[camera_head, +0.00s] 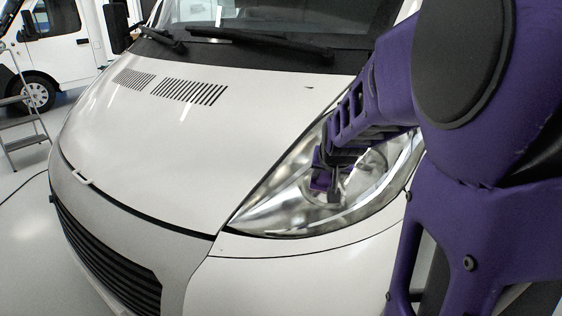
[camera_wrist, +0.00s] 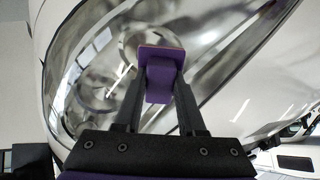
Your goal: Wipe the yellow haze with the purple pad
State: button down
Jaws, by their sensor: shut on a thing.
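My gripper (camera_head: 334,184) is shut on the purple pad (camera_head: 319,181), in front of the headlight (camera_head: 270,212) of the white motorhome. In the wrist view the pad (camera_wrist: 160,62) sits between the two dark fingers of my gripper (camera_wrist: 160,84), its flat face toward the headlight lens (camera_wrist: 90,70). The pad overlaps the lens in both views; I cannot tell whether it touches. The lens looks clear and grey with bright reflections. No distinct yellow haze shows on it; part of the lens is hidden behind my arm and gripper.
The white hood (camera_head: 190,120) with its black vents lies left of the headlight, and the dark grille (camera_head: 100,255) is below left. Wipers (camera_head: 250,38) cross the windshield base. A step ladder (camera_head: 22,115) and another white vehicle (camera_head: 62,50) stand at the far left.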

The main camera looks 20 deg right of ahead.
jog(key=shift+w+d+f+b, duration=0.1)
jog(key=shift+w+f+b, duration=0.35)
jog(key=shift+f, duration=0.1)
jog(key=shift+r, duration=0.1)
jog(key=shift+w+d+r+p, duration=0.3)
jog(key=shift+d+r+p, duration=0.35)
jog(key=shift+d+p, duration=0.2)
jog(key=shift+w+d, duration=0.1)
jog(key=shift+d, duration=0.15)
jog(key=shift+w+d+r, duration=0.2)
jog(key=shift+d+r, duration=0.15)
jog(key=shift+d, duration=0.2)
jog(key=shift+f, duration=0.1)
jog(key=shift+w+f+b, duration=0.1)
jog(key=shift+b, duration=0.2)
jog(key=shift+s+a+f+b, duration=0.2)
jog(key=shift+s+a+f, duration=0.15)
jog(key=shift+a+f, duration=0.4)
jog(key=shift+s+a+f+b, duration=0.2)
jog(key=shift+s+a+f, duration=0.2)
jog(key=shift+a, duration=0.55)
